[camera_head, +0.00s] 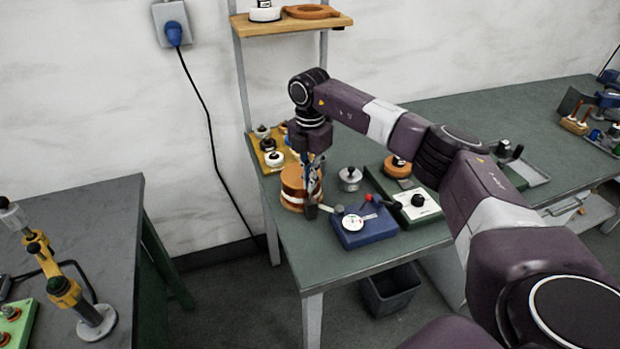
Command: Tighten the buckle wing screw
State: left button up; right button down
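My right gripper (313,196) points down at the left front part of the green workbench (345,262). Its fingers are in front of and close against a round orange-brown and white piece (293,186). I cannot tell whether they touch it or hold anything. No buckle wing screw can be made out at this size; the gripper may hide it. A blue box (366,238) with a white dial stands just right of the fingers. My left gripper is not in view.
A silver lidded pot (350,178) and a green unit with a white plate (417,207) stand to the right. A wooden tray (266,160) with small parts lies behind. A shelf (291,23) hangs above. A separate table (108,235) is at left.

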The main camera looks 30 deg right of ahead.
jog(key=m, duration=0.2)
jog(key=m+p, duration=0.1)
jog(key=m, duration=0.3)
jog(key=shift+w+d+r, duration=0.1)
jog(key=shift+w+r, duration=0.1)
jog(key=shift+r, duration=0.05)
jog(key=shift+m+p, duration=0.3)
jog(key=shift+m, duration=0.1)
jog(key=c, duration=2.6)
grip_release()
jog(key=shift+o, duration=1.8)
jog(key=shift+s+f, duration=0.1)
jog(key=shift+f, duration=0.05)
notch_tip(320, 180, up, 12)
